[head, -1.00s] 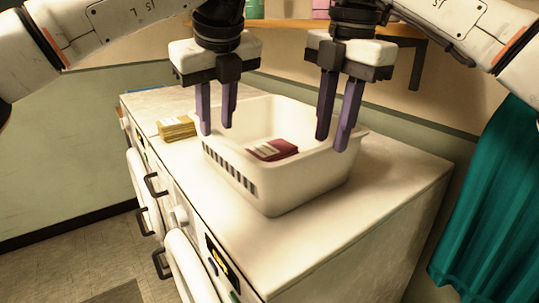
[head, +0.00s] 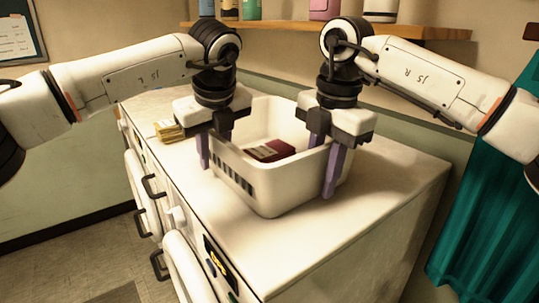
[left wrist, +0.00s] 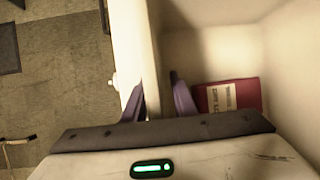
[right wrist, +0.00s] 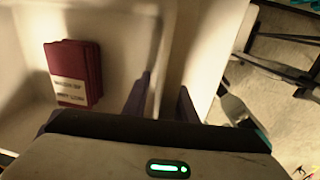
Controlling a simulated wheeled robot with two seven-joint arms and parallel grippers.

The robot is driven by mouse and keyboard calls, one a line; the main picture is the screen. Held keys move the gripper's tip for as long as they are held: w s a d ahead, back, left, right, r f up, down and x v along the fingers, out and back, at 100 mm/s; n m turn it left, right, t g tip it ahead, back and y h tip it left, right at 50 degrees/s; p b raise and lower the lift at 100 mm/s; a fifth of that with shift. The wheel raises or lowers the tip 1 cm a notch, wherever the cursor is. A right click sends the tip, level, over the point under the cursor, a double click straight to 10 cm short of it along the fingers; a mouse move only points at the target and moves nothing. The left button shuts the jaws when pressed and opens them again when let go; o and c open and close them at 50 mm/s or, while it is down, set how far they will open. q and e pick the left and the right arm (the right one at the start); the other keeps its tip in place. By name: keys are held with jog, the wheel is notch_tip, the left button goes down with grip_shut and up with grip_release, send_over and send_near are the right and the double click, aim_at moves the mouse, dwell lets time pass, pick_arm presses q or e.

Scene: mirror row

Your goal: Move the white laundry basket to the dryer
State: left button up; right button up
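The white laundry basket (head: 275,192) stands on the pale top of a row of machines. A dark red folded cloth with a white label (head: 268,151) lies inside it; the cloth also shows in the left wrist view (left wrist: 228,95) and the right wrist view (right wrist: 75,72). My left gripper (head: 215,147) straddles the basket's left wall, one finger outside and one inside. My right gripper (head: 326,162) straddles the right wall likewise. Both look open, with the wall between the fingers. I cannot tell which machine is the dryer.
A yellow folded stack (head: 170,131) lies left of the basket on the machine top (head: 330,235). Dark door handles (head: 153,186) stick out along the front. A wooden shelf (head: 410,31) with bottles hangs behind. A teal curtain (head: 485,210) hangs at right. The near machine top is clear.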

pick_arm(q)
jog(key=shift+w+f, duration=0.1)
jog(key=shift+f, duration=0.2)
pick_arm(e)
jog(key=shift+f, duration=0.25)
pick_arm(q)
grip_shut()
pick_arm(e)
grip_shut()
pick_arm(q)
jog(key=shift+r, duration=0.15)
dwell(0.7)
